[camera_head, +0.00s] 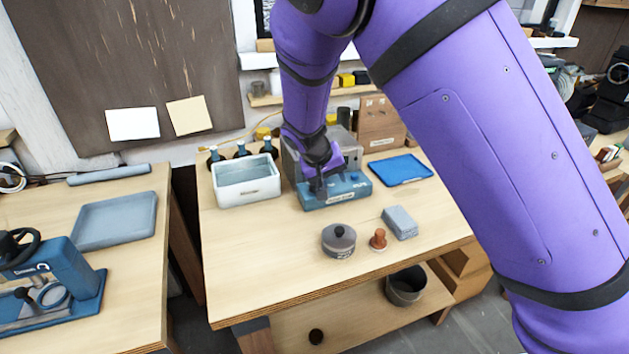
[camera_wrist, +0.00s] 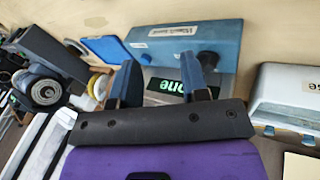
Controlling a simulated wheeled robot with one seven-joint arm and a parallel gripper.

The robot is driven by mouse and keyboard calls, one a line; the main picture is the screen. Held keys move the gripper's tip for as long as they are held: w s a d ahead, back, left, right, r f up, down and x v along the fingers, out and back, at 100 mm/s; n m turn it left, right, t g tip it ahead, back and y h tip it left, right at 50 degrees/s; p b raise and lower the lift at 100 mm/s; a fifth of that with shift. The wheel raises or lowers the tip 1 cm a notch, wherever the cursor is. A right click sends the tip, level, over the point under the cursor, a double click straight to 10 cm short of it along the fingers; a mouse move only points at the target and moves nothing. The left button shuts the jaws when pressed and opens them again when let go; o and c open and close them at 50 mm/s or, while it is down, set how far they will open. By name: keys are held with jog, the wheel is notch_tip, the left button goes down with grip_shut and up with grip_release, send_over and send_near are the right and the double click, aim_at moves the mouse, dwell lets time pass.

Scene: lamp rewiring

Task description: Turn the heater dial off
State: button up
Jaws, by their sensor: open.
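The heater unit is a blue box with a white front label (camera_head: 350,188) on the middle bench; a grey metal body stands behind it. In the wrist view its blue face (camera_wrist: 185,38) appears upside down, with a dark round knob (camera_wrist: 208,59) beside the tip of the right finger. Contact with a knob cannot be told.
A white labelled tank (camera_head: 246,189) stands close left of the heater, with dark bottles behind it. A blue tray (camera_head: 401,169) and a wooden box (camera_head: 380,125) are to the right. A lidded pot (camera_head: 339,243), a stamp (camera_head: 378,239) and a grey block (camera_head: 400,222) sit in front.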

aim_at(315, 185)
jog(key=w+a+r+m+t+y, duration=0.1)
jog(key=w+a+r+m+y, duration=0.25)
jog(key=a+m, duration=0.2)
jog(key=shift+h, duration=0.35)
jog(key=x, duration=1)
jog(key=shift+w+d+f, duration=0.1)
jog(key=shift+w+f, duration=0.15)
jog(key=shift+w, duration=0.3)
grip_shut()
